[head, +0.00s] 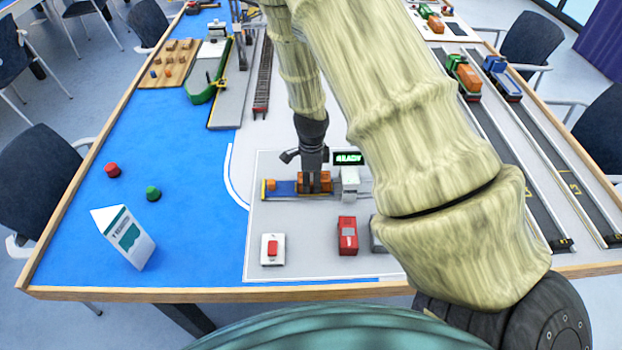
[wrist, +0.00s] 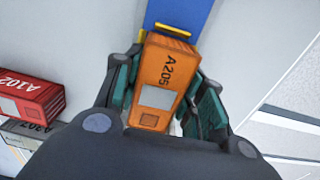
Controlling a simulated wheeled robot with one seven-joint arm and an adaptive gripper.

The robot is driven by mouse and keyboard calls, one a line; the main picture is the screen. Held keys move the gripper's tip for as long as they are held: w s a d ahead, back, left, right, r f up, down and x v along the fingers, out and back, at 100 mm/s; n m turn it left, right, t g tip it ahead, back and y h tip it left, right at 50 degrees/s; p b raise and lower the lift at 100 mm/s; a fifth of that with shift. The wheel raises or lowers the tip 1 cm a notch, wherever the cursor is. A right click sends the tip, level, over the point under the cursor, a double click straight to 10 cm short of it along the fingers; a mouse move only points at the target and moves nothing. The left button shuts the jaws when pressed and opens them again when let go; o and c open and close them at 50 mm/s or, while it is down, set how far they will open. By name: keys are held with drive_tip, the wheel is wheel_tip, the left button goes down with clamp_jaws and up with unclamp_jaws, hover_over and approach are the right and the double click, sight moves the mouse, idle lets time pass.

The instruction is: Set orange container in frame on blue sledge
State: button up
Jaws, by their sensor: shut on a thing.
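The orange container (wrist: 165,70), marked A205, lies lengthwise between the fingers of my gripper (wrist: 163,92) in the wrist view. My gripper is shut on it. In the head view the orange container (head: 322,186) is at the right part of the blue sledge (head: 286,188), under my gripper (head: 313,176). The blue sledge (wrist: 180,12) shows beyond the container's far end in the wrist view, with a yellow frame edge (wrist: 172,30) close to that end. My fingers hide the container's sides, so I cannot tell whether it rests fully in the frame.
A white block (head: 349,181) stands just right of the container, with a lit green sign (head: 348,158) behind. In front are a red container (head: 347,235), a grey one partly hidden by my arm, and a white box with a red button (head: 272,249). Grey surface between them is clear.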

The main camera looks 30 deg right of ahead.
sight(311, 177)
drive_tip(key=o, duration=1)
drive_tip(key=shift+f, duration=0.1)
drive_tip(key=shift+o, duration=0.2)
wheel_tip(311, 177, up, 12)
drive_tip(key=shift+b, duration=0.4)
